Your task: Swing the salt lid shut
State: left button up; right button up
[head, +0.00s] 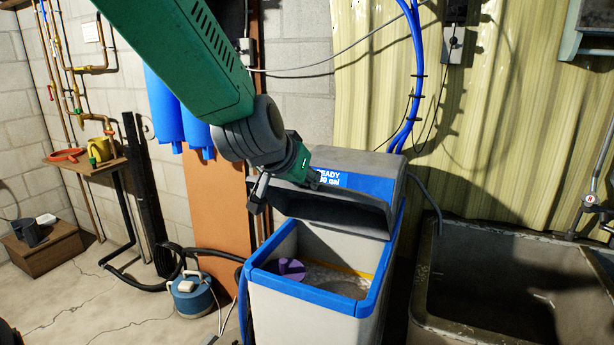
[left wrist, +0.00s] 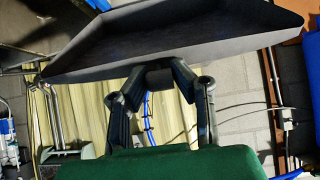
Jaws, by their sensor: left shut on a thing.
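The water softener (head: 300,303) is a light grey cabinet with a blue rim around its open salt bin. Its dark grey salt lid (head: 335,214) stands raised and tilted at the back of the bin, its hollow underside towards the head camera. My left gripper (head: 288,187) reaches down from above and is shut on the lid's upper edge. In the left wrist view the lid (left wrist: 180,40) spans the top, with its edge at the fingertips (left wrist: 160,76). A purple scoop-like thing (head: 291,269) lies inside the bin. My right gripper is not in view.
A dark sink basin (head: 480,275) stands to the right of the softener. Blue hoses (head: 417,75) hang behind it. A blue-topped canister (head: 190,293) and black hose are on the floor at the left. The space above the bin's front looks clear.

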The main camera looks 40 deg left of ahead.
pick_arm(q)
jog(key=shift+s+f, duration=0.1)
jog(key=s+d+f+b, duration=0.1)
jog(key=s+f+b, duration=0.3)
jog(key=f, duration=0.3)
jog(key=shift+f, duration=0.3)
dwell(0.5)
jog(key=f+b, duration=0.1)
jog(key=s+f+b, duration=0.1)
jog(key=f+b, duration=0.1)
jog(key=shift+d+f, duration=0.15)
jog(key=shift+f, duration=0.1)
jog(key=f+b, duration=0.2)
jog(key=f, duration=0.1)
jog(key=f+b, duration=0.2)
jog(key=shift+s+d, duration=0.1)
jog(key=shift+s, duration=0.25)
jog(key=shift+f, duration=0.1)
